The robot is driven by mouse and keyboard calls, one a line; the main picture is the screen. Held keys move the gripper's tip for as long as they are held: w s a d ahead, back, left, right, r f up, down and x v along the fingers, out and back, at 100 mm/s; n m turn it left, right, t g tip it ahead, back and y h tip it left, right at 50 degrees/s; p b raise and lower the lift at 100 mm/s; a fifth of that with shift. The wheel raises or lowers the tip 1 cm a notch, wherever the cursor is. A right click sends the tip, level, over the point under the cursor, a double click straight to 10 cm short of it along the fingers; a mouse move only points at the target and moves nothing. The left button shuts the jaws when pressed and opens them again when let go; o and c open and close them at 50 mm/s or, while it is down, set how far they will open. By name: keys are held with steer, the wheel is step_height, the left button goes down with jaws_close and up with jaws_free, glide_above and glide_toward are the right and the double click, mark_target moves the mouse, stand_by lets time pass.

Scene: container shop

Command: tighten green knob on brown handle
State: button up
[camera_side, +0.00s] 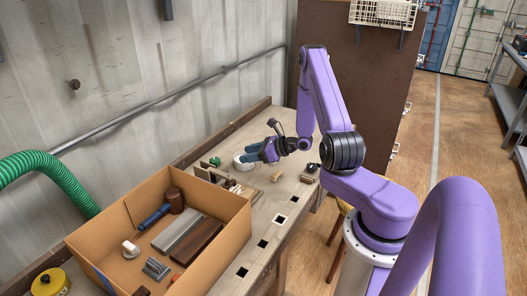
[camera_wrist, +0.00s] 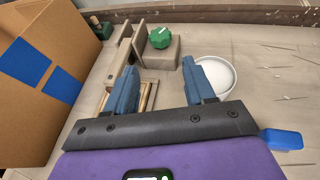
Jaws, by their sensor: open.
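A bright green knob (camera_wrist: 161,37) with a white mark shows at the top middle of the wrist view. It stands on a grey-brown block (camera_wrist: 160,55); I cannot tell whether this is the brown handle. My gripper (camera_wrist: 160,76) has its two blue fingers spread apart. The knob lies beyond the fingertips, roughly in line with the gap, and nothing is gripped. In the side view my gripper (camera_side: 256,153) hangs over the bench near a white bowl. A small green piece (camera_side: 214,161) shows to its left there.
A white bowl (camera_wrist: 215,75) sits beside the right finger. Flat upright pieces (camera_wrist: 135,40) stand near the left finger. A cardboard box (camera_side: 92,246) with mixed parts fills the bench's near end. A blue piece (camera_wrist: 283,139) lies at right. The bench right of the bowl is mostly clear.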

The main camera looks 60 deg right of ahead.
steer(key=shift+v, duration=2.7)
steer(key=s+a+r+n+g+y, duration=0.1)
steer(key=a+r+n+g+y, duration=0.1)
steer(key=a+n+g, duration=0.2)
steer(key=s+a+r+n+g+y, duration=0.1)
steer(key=a+r+n+g+y, duration=0.2)
steer(key=a+n, duration=0.4)
steer(key=s+a+r+n+g+y, duration=0.2)
steer(key=a+n, duration=0.4)
steer(key=a, duration=0.6)
steer(key=shift+a+r+n+g+y, duration=0.15)
steer(key=shift+r+g+y, duration=0.15)
steer(key=shift+g, duration=0.4)
steer(key=shift+a+r+n+g+y, duration=0.1)
steer(key=shift+r+n+g+y, duration=0.1)
steer(key=shift+r+g, duration=0.4)
steer(key=s+a+r+n+h, duration=0.1)
steer(key=s+r+n+h, duration=0.1)
steer(key=s+n, duration=0.5)
steer(key=s+a+r+n+h, duration=0.1)
steer(key=s+n+h, duration=0.4)
steer(key=n, duration=0.6)
steer(key=s+a+r+n+g+h, duration=0.1)
steer(key=s+a+r+n+h, duration=0.1)
steer(key=s+n, duration=0.7)
steer(key=shift+s+r+n+h, duration=0.35)
steer(key=shift+r+h, duration=0.4)
steer(key=shift+h, duration=0.45)
